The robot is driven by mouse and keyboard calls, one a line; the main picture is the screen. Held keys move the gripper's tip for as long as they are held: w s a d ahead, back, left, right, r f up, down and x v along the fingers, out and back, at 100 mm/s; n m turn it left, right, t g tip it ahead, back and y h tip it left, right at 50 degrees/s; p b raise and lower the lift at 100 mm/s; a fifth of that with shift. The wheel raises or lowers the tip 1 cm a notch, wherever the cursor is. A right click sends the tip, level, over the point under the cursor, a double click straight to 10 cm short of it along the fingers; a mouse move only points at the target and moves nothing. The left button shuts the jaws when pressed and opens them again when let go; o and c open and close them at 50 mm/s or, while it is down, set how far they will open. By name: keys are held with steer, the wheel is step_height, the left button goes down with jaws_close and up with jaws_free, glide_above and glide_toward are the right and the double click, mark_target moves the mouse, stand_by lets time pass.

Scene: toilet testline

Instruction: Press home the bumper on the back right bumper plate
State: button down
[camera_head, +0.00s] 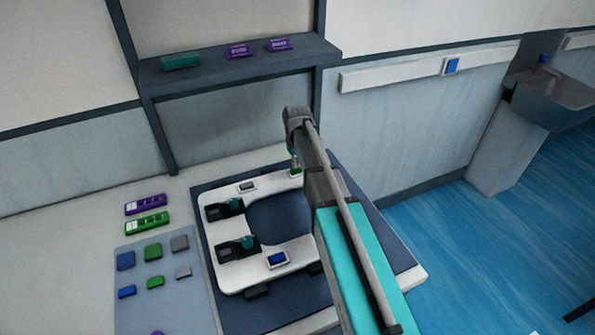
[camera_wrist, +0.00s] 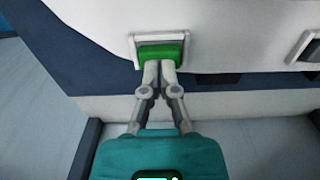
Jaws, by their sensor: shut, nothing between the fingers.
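The white toilet seat (camera_head: 227,283) lies on a dark mat on the bench. In the wrist view a green bumper (camera_wrist: 160,50) sits within a white-rimmed plate (camera_wrist: 131,45) on the seat's underside. My gripper (camera_wrist: 159,64) is shut and empty, with its fingertips at the bumper's near edge. They appear to touch it, but how deep the bumper sits is hard to tell. In the head view my gripper (camera_head: 295,166) is at the seat's far right corner, where a bit of green (camera_head: 295,171) shows; my arm hides most of that corner.
Other plates on the seat hold a grey bumper (camera_head: 247,186) and a blue bumper (camera_head: 277,260). Two dark hinges (camera_head: 237,248) stand at the seat's left. Loose blue, green and grey bumpers lie on a grey mat (camera_head: 190,300). A shelf (camera_head: 215,72) rises behind.

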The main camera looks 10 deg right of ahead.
steer(key=shift+f+b, duration=0.45)
steer(key=shift+f, duration=0.1)
stand_by(0.4)
steer(key=shift+r, duration=0.1)
stand_by(0.4)
steer(key=shift+r+p, duration=3.95)
steer(key=shift+p, duration=0.1)
steer(key=s+m, duration=0.2)
steer(key=s, duration=2)
steer(key=shift+s+d, duration=0.15)
steer(key=shift+d, duration=0.05)
